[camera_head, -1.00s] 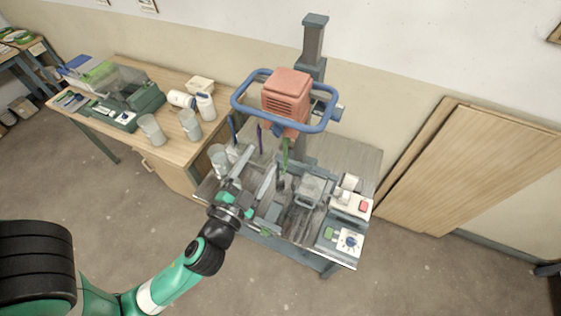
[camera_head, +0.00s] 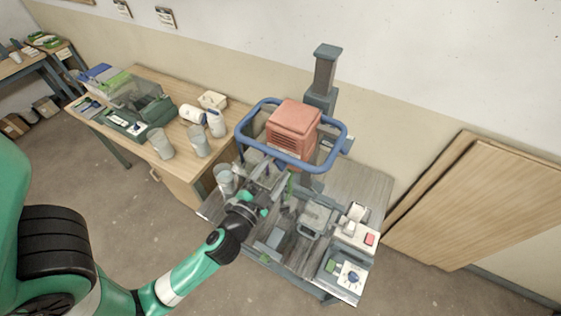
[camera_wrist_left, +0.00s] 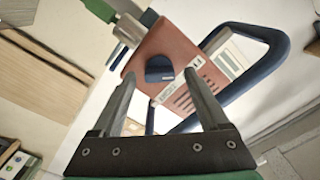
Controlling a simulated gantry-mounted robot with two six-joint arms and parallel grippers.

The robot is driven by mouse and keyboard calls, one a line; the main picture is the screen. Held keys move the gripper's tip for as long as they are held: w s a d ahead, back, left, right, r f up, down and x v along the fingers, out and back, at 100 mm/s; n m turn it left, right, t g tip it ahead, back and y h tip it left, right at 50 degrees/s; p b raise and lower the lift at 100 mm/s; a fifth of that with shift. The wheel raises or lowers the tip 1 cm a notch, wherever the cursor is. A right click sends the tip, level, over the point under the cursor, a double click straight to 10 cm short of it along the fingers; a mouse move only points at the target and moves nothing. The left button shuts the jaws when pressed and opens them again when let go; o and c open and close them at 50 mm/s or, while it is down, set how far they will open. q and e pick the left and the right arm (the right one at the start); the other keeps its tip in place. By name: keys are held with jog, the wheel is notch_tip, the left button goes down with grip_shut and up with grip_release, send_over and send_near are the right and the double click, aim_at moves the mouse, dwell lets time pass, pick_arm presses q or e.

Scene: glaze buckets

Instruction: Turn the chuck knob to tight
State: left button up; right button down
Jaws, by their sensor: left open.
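The red motor housing (camera_head: 293,128) of the mixer stands on a grey column above the bench, inside a blue ring handle (camera_head: 243,127). In the left wrist view a dark blue knob (camera_wrist_left: 158,68) sits on the red housing (camera_wrist_left: 177,50), by a white label; whether it is the chuck knob I cannot tell. My left gripper (camera_head: 265,173) is just below and left of the housing. In the left wrist view its open fingers (camera_wrist_left: 160,79) point at the knob, which shows between the fingertips, apparently apart from them. My right gripper is out of view.
The blue ring handle also shows close behind my fingers in the wrist view (camera_wrist_left: 262,90). A control box with a dial (camera_head: 350,277) and a red-button switch (camera_head: 369,239) stand on the right of the bench. A bucket (camera_head: 225,178) stands left of my gripper.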

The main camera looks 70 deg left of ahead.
pick_arm(q)
grip_shut()
dwell(0.4)
jog(key=shift+m, duration=0.3)
jog(key=m+p, duration=0.1)
jog(key=m, duration=0.3)
jog(key=m+p, duration=0.2)
jog(key=m, duration=0.2)
jog(key=shift+m, duration=0.4)
jog(key=m+p, duration=0.1)
jog(key=m, duration=0.3)
jog(key=shift+m+p, duration=0.8)
jog(key=shift+m, duration=1.4)
